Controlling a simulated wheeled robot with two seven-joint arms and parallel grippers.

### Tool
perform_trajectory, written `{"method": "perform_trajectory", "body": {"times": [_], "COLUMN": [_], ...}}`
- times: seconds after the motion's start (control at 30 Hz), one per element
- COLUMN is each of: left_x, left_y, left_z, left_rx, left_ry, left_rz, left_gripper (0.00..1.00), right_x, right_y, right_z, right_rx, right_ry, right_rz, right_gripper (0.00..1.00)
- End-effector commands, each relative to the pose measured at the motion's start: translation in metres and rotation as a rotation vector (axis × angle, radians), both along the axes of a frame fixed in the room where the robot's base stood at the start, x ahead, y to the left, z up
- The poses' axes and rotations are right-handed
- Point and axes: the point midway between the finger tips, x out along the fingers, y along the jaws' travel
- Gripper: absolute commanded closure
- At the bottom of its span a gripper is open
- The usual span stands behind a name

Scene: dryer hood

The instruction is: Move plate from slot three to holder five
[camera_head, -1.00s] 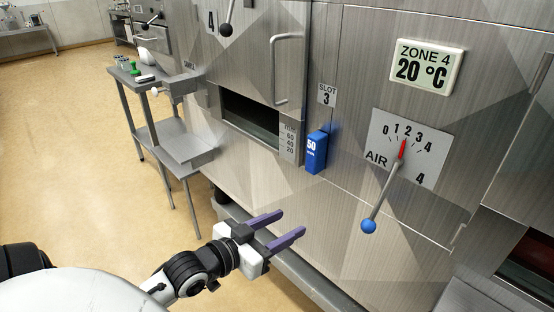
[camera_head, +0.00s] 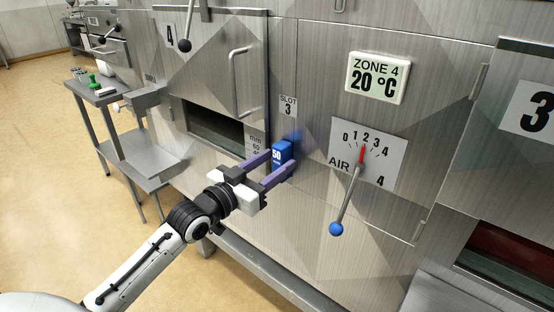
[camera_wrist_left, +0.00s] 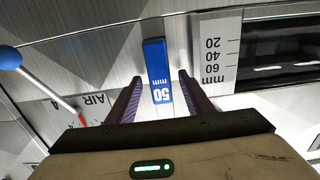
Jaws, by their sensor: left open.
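The plate is a small blue block marked "50 mm" (camera_head: 281,149), upright on the steel front below the SLOT 3 label (camera_head: 288,106). My left gripper (camera_head: 281,161) is open, with its purple fingers pointing at the plate, one on each side of it in the picture. In the left wrist view the plate (camera_wrist_left: 157,70) shows between the two fingertips (camera_wrist_left: 159,78), with a gap on both sides. Whether the tips overlap it in depth I cannot tell. My right gripper is not in view, and no holder five can be made out.
A dark opening (camera_head: 213,128) with a mm scale (camera_head: 255,146) lies left of the plate. The AIR lever with a blue knob (camera_head: 336,229) sticks out to the right. A side table (camera_head: 100,93) stands at the left.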

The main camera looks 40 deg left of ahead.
Motion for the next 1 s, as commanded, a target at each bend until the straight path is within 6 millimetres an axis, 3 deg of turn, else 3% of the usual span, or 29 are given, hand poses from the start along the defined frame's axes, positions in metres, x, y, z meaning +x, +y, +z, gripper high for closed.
{"method": "perform_trajectory", "body": {"times": [0.2, 0.47, 0.77, 0.8, 0.93, 1.0], "left_x": [0.0139, 0.0147, 0.0144, 0.0144, 0.0144, 0.0144], "left_y": [-0.0015, -0.0015, -0.0016, -0.0016, -0.0016, -0.0016], "left_z": [0.0001, -0.0004, -0.0004, -0.0004, -0.0004, -0.0004], "left_rx": [0.001, 0.001, 0.0, 0.0, 0.0, 0.0], "left_ry": [0.0, 0.001, 0.001, 0.001, 0.001, 0.001], "left_rz": [0.0, 0.0, 0.0, 0.0, -0.001, -0.001], "left_gripper": [0.53, 0.53, 1.0, 0.79, 1.0, 1.0], "right_x": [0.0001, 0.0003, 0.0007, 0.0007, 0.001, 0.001], "right_y": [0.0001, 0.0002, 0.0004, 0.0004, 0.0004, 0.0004], "right_z": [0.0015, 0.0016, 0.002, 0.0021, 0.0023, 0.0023], "right_rx": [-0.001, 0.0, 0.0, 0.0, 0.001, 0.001], "right_ry": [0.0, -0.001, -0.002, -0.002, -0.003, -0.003], "right_rz": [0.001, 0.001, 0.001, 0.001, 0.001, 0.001], "right_gripper": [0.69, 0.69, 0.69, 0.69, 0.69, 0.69]}}
